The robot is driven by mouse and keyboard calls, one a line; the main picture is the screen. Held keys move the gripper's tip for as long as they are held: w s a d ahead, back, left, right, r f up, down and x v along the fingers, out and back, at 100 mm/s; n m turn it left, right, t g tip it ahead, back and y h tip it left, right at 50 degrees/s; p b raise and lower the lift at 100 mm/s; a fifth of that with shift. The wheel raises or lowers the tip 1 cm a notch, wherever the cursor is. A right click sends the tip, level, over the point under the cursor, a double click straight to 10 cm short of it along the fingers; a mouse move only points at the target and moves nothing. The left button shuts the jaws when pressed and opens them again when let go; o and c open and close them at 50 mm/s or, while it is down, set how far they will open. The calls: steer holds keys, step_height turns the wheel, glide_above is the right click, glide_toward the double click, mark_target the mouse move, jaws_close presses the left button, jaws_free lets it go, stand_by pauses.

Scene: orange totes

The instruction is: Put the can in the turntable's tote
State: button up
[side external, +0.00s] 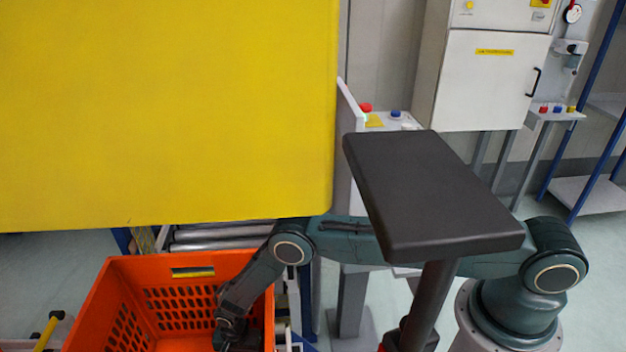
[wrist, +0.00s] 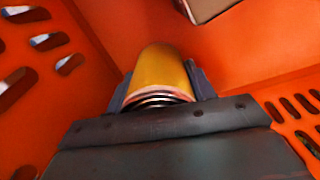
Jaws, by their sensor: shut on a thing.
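My gripper (side external: 238,335) reaches down inside the orange tote (side external: 190,262) at the lower left of the side view. In the wrist view my gripper (wrist: 160,85) is shut on a yellow can (wrist: 163,68), with one finger on each side of it. The can's ringed metal end faces the camera. Orange tote walls (wrist: 230,45) with slots surround the can. In the side view the can is hidden. I cannot tell whether it touches the tote floor.
A large yellow panel (side external: 160,110) fills the upper left of the side view and hides much behind it. A dark flat slab (side external: 430,190) on a post stands before my arm. Metal rollers (side external: 220,235) lie behind the tote. A white cabinet (side external: 490,80) stands at the back.

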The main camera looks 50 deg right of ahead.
steer(key=shift+f, duration=0.15)
steer(key=o, duration=1.2)
steer(key=shift+r, duration=6.15)
steer(key=shift+r, duration=0.15)
